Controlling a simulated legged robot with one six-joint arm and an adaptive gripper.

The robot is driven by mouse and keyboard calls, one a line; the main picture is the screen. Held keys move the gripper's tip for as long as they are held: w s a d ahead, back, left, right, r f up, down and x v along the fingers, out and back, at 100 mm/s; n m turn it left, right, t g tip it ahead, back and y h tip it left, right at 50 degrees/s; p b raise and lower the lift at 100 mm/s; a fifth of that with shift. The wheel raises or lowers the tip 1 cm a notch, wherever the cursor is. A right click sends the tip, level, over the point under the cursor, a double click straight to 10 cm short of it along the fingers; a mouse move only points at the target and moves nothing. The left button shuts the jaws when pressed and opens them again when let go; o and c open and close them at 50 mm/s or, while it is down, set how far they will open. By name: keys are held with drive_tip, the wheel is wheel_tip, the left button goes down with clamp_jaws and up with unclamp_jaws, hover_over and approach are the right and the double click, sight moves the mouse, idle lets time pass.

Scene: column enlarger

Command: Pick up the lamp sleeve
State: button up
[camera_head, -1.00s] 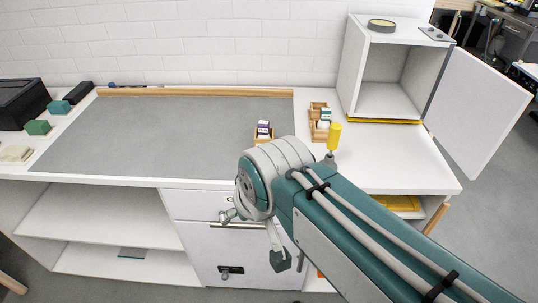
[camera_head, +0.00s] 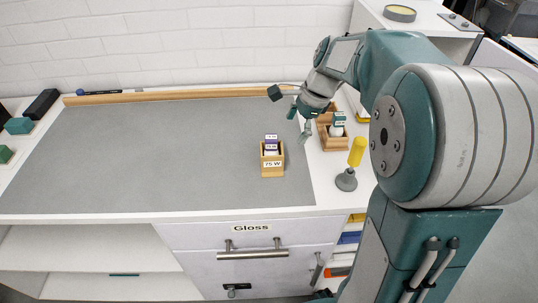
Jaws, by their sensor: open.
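Lamp sleeves that look like small white boxes with purple marks (camera_head: 271,146) stand upright in a wooden holder labelled "75 W" (camera_head: 272,167) on the grey mat. Another white sleeve with a green top (camera_head: 338,122) stands in a second wooden holder (camera_head: 331,141) to the right. Which one the task means I cannot tell. My gripper (camera_head: 299,126) is open, in the air above and a little right of the 75 W holder, and left of the second holder. It appears empty. My arm covers the right side of the view.
A yellow-handled tool on a grey round base (camera_head: 346,181) stands right of the 75 W holder. A wooden strip (camera_head: 170,95) runs along the mat's back edge. The grey mat (camera_head: 150,150) is clear at left. A drawer labelled "Gloss" (camera_head: 252,243) is below the counter.

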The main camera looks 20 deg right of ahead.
sight(278, 155)
drive_tip(key=w+a+f, duration=0.1)
drive_tip(key=f, duration=0.3)
drive_tip(key=w+a+f+m, duration=0.1)
drive_tip(key=f, duration=0.3)
drive_tip(key=w+a+f+m, duration=0.1)
drive_tip(key=f, duration=0.3)
drive_tip(key=shift+w+f+y, duration=0.15)
drive_tip(key=shift+w+y, duration=0.05)
drive_tip(key=shift+y, duration=0.2)
drive_tip(key=c, duration=1)
